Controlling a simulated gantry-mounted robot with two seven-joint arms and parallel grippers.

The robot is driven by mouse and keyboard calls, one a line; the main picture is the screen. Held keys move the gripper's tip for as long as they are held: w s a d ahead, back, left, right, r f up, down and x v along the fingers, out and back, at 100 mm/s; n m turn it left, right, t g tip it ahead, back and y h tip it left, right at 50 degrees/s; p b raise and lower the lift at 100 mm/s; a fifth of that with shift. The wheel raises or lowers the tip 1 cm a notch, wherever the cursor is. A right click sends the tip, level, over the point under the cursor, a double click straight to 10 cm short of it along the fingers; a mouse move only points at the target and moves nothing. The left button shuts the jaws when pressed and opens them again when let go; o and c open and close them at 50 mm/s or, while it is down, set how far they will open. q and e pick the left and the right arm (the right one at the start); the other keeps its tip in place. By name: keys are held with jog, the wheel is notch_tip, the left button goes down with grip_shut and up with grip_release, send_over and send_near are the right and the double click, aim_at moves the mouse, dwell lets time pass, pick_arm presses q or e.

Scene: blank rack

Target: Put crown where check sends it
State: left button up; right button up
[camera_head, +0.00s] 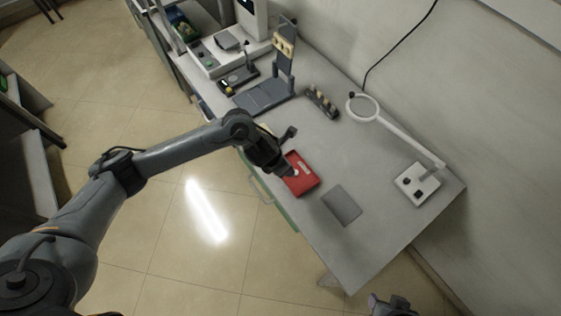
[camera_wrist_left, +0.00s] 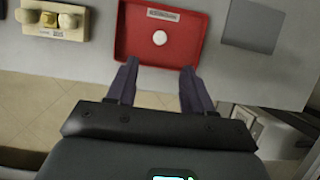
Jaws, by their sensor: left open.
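The crown is a small round white piece (camera_wrist_left: 160,38) lying in a shallow red tray (camera_wrist_left: 125,30) that has a pale label at its far side. In the head view the red tray (camera_head: 306,184) is near the table's front edge, and the crown (camera_head: 296,172) shows as a white spot by my gripper. My left gripper (camera_wrist_left: 158,68) is open and empty, with its fingertips at the tray's near edge, short of the crown. In the head view its fingers are partly hidden by the wrist. My right gripper (camera_head: 390,304) shows only partly at the bottom edge.
A grey mat (camera_head: 341,205) lies right of the tray. A beige block with caps (camera_wrist_left: 50,22) is left of it. Behind stand a dark rack (camera_head: 321,101), an upright stand (camera_head: 284,65), a white machine (camera_head: 215,60) and a ring magnifier (camera_head: 415,184).

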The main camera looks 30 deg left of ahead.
pick_arm(q)
jog(key=s+d+r+n+t+h, duration=0.3)
jog(key=s+d+n, duration=0.4)
jog(key=d+n, duration=0.6)
jog(key=s+a+n+g+y, duration=0.1)
jog(key=s+a+n+y, duration=0.1)
jog(key=s+a+n, duration=0.6)
jog(key=s+a+n+g+y, duration=0.2)
jog(key=s+a+n, duration=0.6)
jog(key=n, duration=1)
jog(key=shift+a+r+y, duration=0.25)
jog(key=shift+a+y, duration=0.05)
jog(key=shift+a, duration=0.05)
notch_tip(320, 180, up, 22)
jog(key=p, duration=2.2)
